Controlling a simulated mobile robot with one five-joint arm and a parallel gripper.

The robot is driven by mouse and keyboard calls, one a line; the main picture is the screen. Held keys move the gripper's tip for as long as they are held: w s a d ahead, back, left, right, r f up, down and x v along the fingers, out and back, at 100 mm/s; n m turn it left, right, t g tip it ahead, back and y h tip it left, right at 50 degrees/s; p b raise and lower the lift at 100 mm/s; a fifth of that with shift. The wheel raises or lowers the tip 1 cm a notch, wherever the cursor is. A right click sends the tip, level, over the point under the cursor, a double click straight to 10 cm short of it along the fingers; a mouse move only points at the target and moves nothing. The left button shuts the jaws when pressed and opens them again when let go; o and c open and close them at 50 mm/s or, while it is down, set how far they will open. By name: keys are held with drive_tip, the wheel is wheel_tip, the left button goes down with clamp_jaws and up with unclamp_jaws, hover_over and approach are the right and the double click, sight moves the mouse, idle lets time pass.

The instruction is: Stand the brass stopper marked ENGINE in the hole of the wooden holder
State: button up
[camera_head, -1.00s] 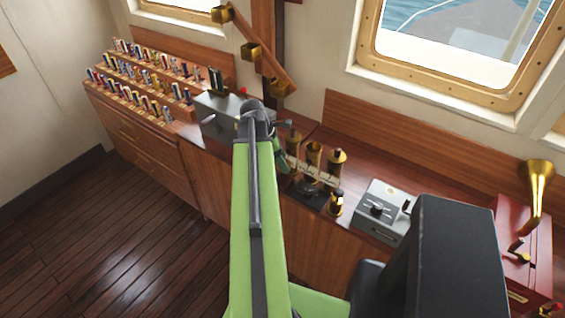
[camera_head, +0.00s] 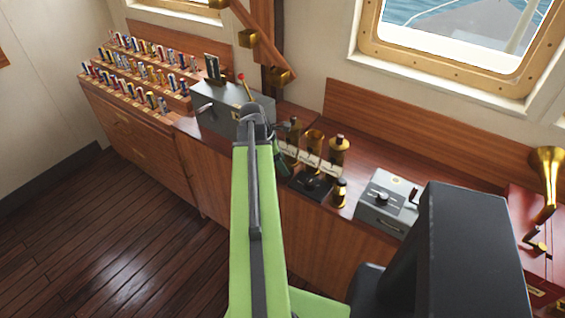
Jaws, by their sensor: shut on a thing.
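My green arm runs up the middle of the view and bends down at its dark wrist. My gripper (camera_head: 283,152) is at the counter, beside the left end of a row of brass pieces. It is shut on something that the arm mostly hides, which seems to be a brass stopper. Brass pieces stand in the row: a left one (camera_head: 293,131), a cup-like middle one (camera_head: 314,138) and a right one (camera_head: 339,146). Pale labels (camera_head: 311,159) in front of them are too small to read. Another brass piece (camera_head: 340,190) stands nearer the front edge. I cannot make out the wooden holder's hole.
A grey box with a red-tipped lever (camera_head: 215,100) stands left of my wrist. A grey device (camera_head: 387,200) stands right of the brass pieces. A tiered rack (camera_head: 120,90) of small coloured cylinders is far left. A red box with a brass horn (camera_head: 546,180) is far right.

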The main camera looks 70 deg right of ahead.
drive_tip(key=o, duration=1.5)
drive_tip(key=shift+r, duration=0.15)
drive_tip(key=p+v, duration=1.6)
drive_tip(key=v, duration=0.1)
drive_tip(key=shift+w+a, duration=0.1)
